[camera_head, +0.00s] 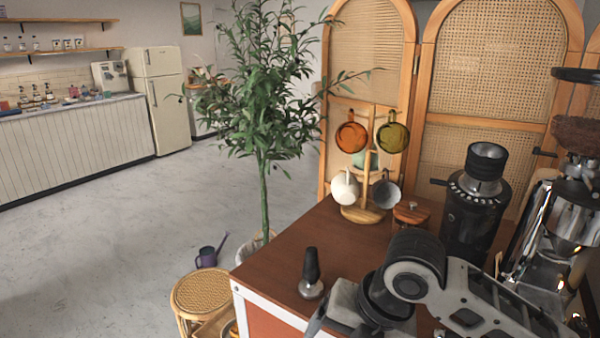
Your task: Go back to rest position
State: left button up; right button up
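My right arm comes in from the lower right and bends over the front of the brown cart top (300,243). My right gripper (335,318) is at the bottom edge, low over the front of the cart, partly cut off by the frame. Its fingertips do not show clearly, so I cannot tell whether it is open or holds anything. A tamper-like tool with a black handle and metal base (311,275) stands upright on the cart just left of and behind the gripper. My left gripper is not in view.
A wooden mug stand (363,213) with several cups is at the cart's back. A black grinder (472,205) and a chrome machine (555,240) stand at right, near my arm. A potted plant (264,190) and a wicker stool (204,293) are left. Floor further left is clear.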

notch_tip(320, 180, down, 13)
jog(key=s+a+m+t+y, duration=0.15)
jog(key=m+t+y, duration=0.3)
jog(key=m, duration=1.35)
jog(key=s+d+f+m+t+h, duration=0.3)
jog(key=s+d+f+m+h, duration=0.2)
jog(key=s+d+f+m, duration=0.5)
jog(key=s+m, duration=0.1)
jog(key=m, duration=0.1)
jog(key=shift+d+m, duration=0.2)
jog(key=shift+m, duration=0.2)
